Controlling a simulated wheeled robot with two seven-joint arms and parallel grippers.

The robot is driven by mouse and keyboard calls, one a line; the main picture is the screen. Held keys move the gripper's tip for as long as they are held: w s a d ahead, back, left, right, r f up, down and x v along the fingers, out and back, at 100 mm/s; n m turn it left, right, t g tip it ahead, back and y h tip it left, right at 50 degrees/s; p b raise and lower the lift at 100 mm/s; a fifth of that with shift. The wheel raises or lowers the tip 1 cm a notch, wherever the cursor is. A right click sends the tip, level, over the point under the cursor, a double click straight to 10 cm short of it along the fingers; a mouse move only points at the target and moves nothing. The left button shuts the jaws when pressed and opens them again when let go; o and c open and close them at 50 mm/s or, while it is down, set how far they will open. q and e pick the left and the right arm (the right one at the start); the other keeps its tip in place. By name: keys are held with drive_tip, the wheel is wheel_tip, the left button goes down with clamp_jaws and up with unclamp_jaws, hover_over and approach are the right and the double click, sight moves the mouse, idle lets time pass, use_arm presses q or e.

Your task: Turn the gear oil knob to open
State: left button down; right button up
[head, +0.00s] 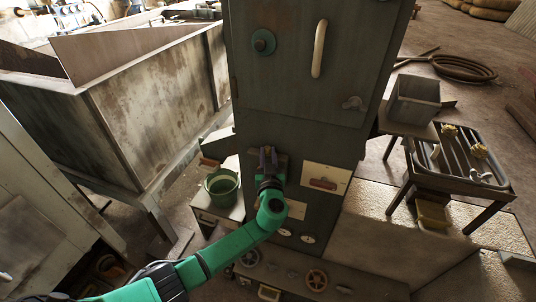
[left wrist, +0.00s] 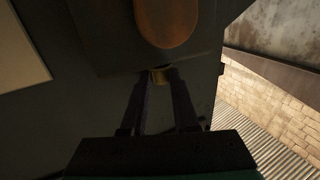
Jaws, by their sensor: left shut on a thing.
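My left gripper (head: 267,152) reaches up to the front of a tall dark cabinet (head: 300,135). The knob sits under a dark block with an orange-brown oval part (left wrist: 168,18). In the head view the gripper mostly hides the knob. No label is readable, so I cannot tell by marking that this is the gear oil knob, nor how far it is turned. My right gripper is not in view.
The cabinet also bears a teal round knob (head: 263,42), a pale bar handle (head: 319,48) and a pale panel with a red-brown handle (head: 323,183). A green bucket (head: 222,188) stands left of my gripper. A rack table (head: 462,175) stands right. Handwheels (head: 316,280) sit low.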

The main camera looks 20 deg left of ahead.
use_arm(q)
drive_tip(key=shift+s+a+f+m+t+h+b, duration=0.15)
drive_tip(key=shift+m+h+b, duration=0.5)
drive_tip(key=shift+h+b, duration=0.45)
drive_tip(key=shift+w+a+f+m+t+h+b, duration=0.15)
drive_tip(key=shift+m+h+b, duration=0.55)
drive_tip(key=shift+h+b, duration=0.4)
drive_tip(key=shift+s+a+f+m+t+h+b, duration=0.15)
drive_tip(key=shift+m+h+b, duration=0.65)
drive_tip(key=shift+b, duration=0.5)
drive_tip(key=shift+r+m+h+b, duration=0.15)
drive_tip(key=shift+m+h+b, duration=0.15)
drive_tip(key=shift+h, duration=0.4)
drive_tip(key=shift+a+r+m+g+h+b, duration=0.15)
drive_tip(key=shift+m+h, duration=0.15)
drive_tip(key=shift+h, duration=0.2)
drive_tip(key=shift+a+r+m+g+h+b, duration=0.15)
drive_tip(key=shift+m+h, duration=0.1)
drive_tip(key=shift+h, duration=0.25)
drive_tip(key=shift+m+g+h, duration=0.25)
drive_tip(key=shift+m+h, duration=0.45)
drive_tip(key=shift+h, duration=0.3)
drive_tip(key=c, duration=0.9)
unclamp_jaws()
drive_tip(key=shift+c, duration=0.2)
